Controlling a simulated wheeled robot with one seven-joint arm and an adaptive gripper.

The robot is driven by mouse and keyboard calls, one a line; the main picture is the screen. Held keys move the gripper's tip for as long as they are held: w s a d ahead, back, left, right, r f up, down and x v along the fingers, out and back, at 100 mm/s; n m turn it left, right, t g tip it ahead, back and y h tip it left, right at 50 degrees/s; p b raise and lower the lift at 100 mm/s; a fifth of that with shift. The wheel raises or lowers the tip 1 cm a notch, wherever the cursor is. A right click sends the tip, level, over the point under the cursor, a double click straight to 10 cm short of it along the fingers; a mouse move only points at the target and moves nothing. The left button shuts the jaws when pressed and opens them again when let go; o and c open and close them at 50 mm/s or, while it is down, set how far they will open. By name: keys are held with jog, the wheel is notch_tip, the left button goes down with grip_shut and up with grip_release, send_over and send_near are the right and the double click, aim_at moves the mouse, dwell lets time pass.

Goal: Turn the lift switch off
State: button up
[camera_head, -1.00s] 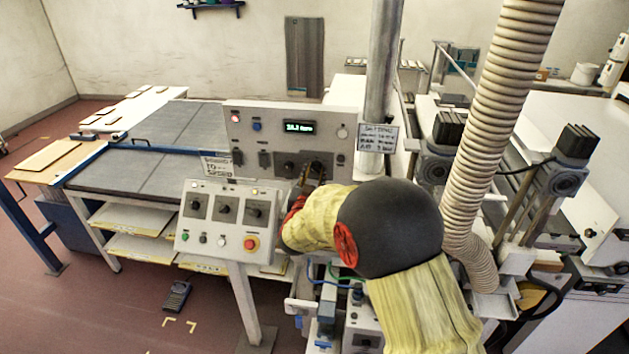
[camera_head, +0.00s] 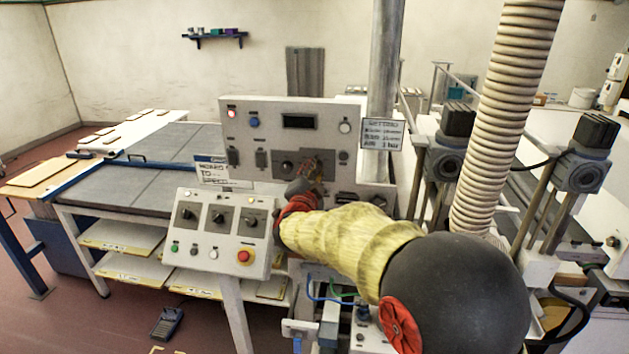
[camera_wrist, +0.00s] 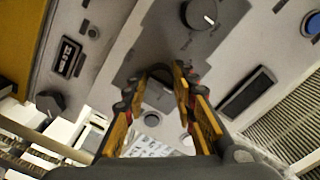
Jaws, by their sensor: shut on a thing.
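The grey control panel (camera_head: 360,118) stands upright behind my arm. My gripper (camera_head: 312,168) is at its lower middle, over the right part of a dark plate with rotary switches. In the wrist view the yellow fingers of my gripper (camera_wrist: 158,72) close at their tips around a dark switch handle (camera_wrist: 158,94), which I take as the lift switch. The fingers hide most of it, so its pointing direction cannot be told. A neighbouring black knob (camera_wrist: 201,14) with a white pointer is free; it also shows in the head view (camera_head: 287,167). The labels are unreadable.
A lower console (camera_head: 222,232) with three rotary switches and a red emergency stop (camera_head: 244,257) stands close left of my arm. A ribbed duct (camera_head: 508,110) and a metal post (camera_head: 384,60) are at the right. A conveyor table (camera_head: 120,190) is at the left.

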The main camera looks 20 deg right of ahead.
jog(key=shift+m, duration=0.3)
jog(key=o, duration=1.1)
jog(key=shift+o, duration=0.3)
jog(key=v, duration=1.2)
jog(key=shift+a, duration=0.1)
